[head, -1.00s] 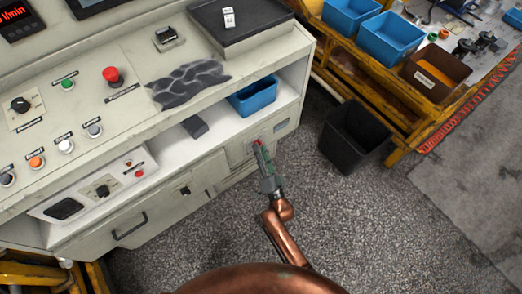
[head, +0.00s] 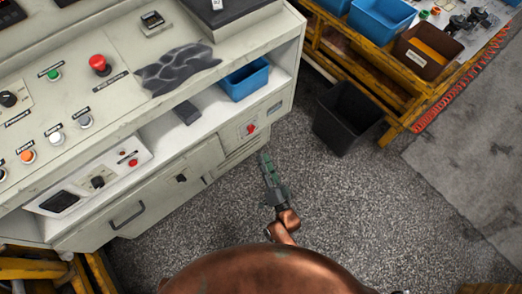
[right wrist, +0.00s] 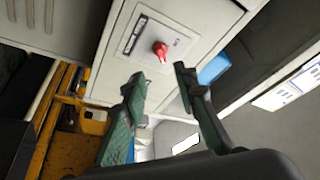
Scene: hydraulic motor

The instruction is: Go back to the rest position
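My right gripper (head: 267,160) is over the floor, just in front of the lower front of the control cabinet (head: 140,205), at the right end. In the right wrist view my right gripper (right wrist: 158,78) has its two green fingers spread apart with nothing between them. A red rotary switch (head: 251,128) on the cabinet's front panel lies beyond the fingertips and is apart from them. The red switch (right wrist: 160,49) also shows in the right wrist view, with its handle pointing downward. My left gripper is not in view.
A black bin (head: 347,118) stands on the floor right of the cabinet. A yellow rack (head: 400,110) with blue bins (head: 381,27) stands behind it. A blue tray (head: 245,80) sits on the cabinet's shelf. The speckled floor (head: 350,210) to the right is free.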

